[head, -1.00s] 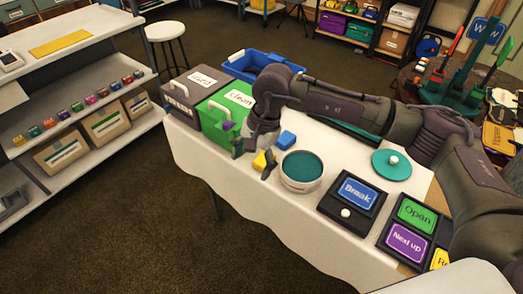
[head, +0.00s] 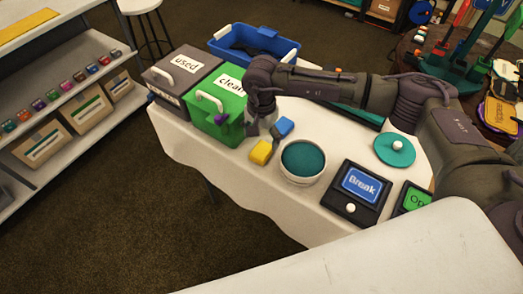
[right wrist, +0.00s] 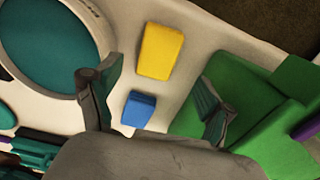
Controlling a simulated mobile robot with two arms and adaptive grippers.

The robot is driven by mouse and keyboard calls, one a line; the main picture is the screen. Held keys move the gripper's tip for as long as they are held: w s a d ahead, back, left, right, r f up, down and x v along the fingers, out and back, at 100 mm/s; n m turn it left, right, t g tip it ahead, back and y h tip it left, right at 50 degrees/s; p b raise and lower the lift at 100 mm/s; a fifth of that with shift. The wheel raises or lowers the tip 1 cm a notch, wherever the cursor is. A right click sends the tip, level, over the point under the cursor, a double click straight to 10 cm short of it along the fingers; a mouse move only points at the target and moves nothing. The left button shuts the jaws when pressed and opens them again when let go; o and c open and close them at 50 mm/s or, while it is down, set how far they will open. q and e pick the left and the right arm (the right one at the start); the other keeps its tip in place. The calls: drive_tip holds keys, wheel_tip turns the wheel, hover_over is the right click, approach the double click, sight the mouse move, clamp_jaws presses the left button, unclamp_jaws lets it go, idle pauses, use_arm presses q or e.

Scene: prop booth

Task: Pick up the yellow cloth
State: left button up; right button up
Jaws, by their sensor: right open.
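The yellow cloth (head: 261,152) is a small folded block lying on the white-covered table, left of a round tub. It also shows whole in the right wrist view (right wrist: 160,52), beyond my fingertips. A similar blue block (head: 283,127) lies close by and shows in the wrist view (right wrist: 138,109) between my fingers. My right gripper (head: 262,126) points down beside the green box, just behind the yellow cloth. In the wrist view its fingers (right wrist: 160,88) are spread apart, with nothing held. In the head view its fingertips are mostly hidden. My left gripper is out of view.
The green box (head: 217,110) labelled clean stands close to my right gripper, with a grey box (head: 180,72) labelled used beside it. The tub (head: 303,160) with teal contents is right of the cloth. A Break button panel (head: 357,190) stands farther right.

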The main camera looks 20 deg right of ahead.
sight(262, 150)
drive_tip(key=f, duration=0.2)
drive_tip(key=f+p, duration=0.1)
drive_tip(key=shift+s+f, duration=0.35)
drive_tip(key=shift+f, duration=0.5)
drive_tip(key=c, duration=0.8)
drive_tip(key=shift+c, duration=1.4)
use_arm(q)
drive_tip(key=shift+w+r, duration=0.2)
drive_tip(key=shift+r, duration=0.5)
